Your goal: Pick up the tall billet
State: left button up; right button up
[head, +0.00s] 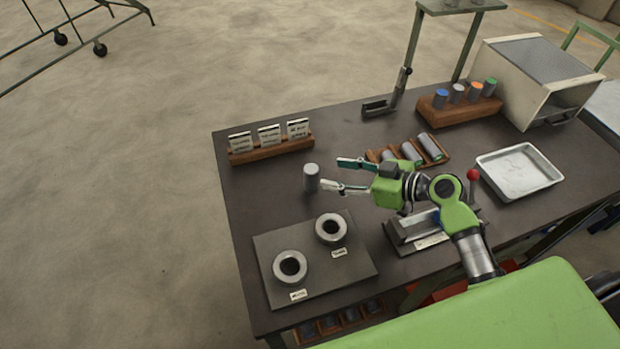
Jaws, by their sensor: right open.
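A plain grey cylindrical billet (311,178) stands upright by itself on the dark table, left of the middle. It looks like the tall billet. My right gripper (333,173) reaches in from the right with its two fingers spread. Its fingertips point left at the billet and are close to it; the lower fingertip is very near the billet's right side. Whether it touches cannot be told. Nothing is between the fingers. My left gripper is not in view.
A plate with two rings (290,267) lies in front. A card holder (270,150) stands behind left. A wooden tray of cylinders (433,149) and a metal fixture (421,232) are near my right arm. A rack of coloured-top cylinders (460,106), metal tray (519,169) and furnace box (535,80) stand right.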

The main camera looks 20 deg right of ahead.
aim_at(312, 168)
jog(key=b+x, duration=0.1)
jog(key=x, duration=0.8)
jog(key=c, duration=0.3)
grip_shut()
jog(key=shift+w+r, duration=0.1)
